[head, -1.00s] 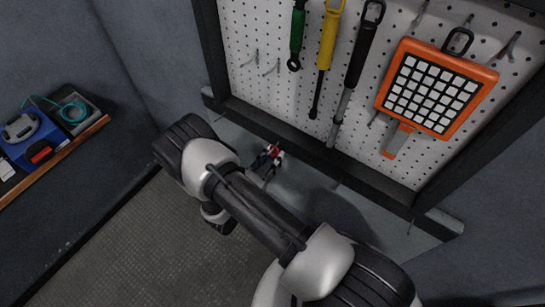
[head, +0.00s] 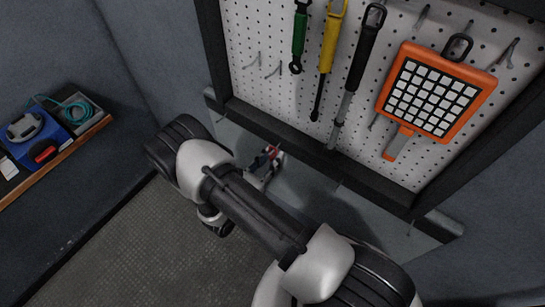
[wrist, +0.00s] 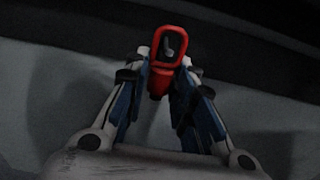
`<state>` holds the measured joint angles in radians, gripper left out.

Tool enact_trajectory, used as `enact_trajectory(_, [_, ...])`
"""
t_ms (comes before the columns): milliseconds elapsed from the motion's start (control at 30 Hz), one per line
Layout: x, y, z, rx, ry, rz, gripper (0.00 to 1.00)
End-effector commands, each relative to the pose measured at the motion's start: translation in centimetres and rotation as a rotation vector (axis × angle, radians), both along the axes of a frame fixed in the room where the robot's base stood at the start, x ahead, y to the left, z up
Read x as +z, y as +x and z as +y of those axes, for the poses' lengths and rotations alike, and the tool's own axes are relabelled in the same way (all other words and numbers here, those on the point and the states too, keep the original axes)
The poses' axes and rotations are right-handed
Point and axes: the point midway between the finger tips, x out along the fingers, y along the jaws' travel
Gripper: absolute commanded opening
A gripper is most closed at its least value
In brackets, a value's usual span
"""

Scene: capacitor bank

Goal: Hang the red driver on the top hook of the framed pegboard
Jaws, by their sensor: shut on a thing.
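The red driver (wrist: 157,84) shows in the wrist view as a red loop-ended handle between my fingers. My gripper (wrist: 160,95) is shut on it below the loop. A small light grey shape shows inside the loop; I cannot tell what it is. In the head view my gripper (head: 268,163) is partly behind my arm, below the pegboard's lower frame edge, with a bit of red at it. The framed pegboard (head: 255,95) fills the upper right. The pegboard's top is out of view.
A green tool (head: 299,40), a yellow driver (head: 329,45), a black-handled tool (head: 361,50) and an orange gridded panel (head: 402,60) hang on the board. A shelf (head: 60,160) with a blue case stands at left. Floor between is clear.

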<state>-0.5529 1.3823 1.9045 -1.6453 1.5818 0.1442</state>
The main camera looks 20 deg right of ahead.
Motion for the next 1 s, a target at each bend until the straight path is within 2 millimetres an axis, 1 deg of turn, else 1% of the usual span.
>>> enact_trajectory(633, [0.0,-2.0,2.9,0.002,0.001,-0.001,0.0])
enact_trajectory(1000, [-0.1,-5.2,7.4,0.005,0.001,-0.002,0.0])
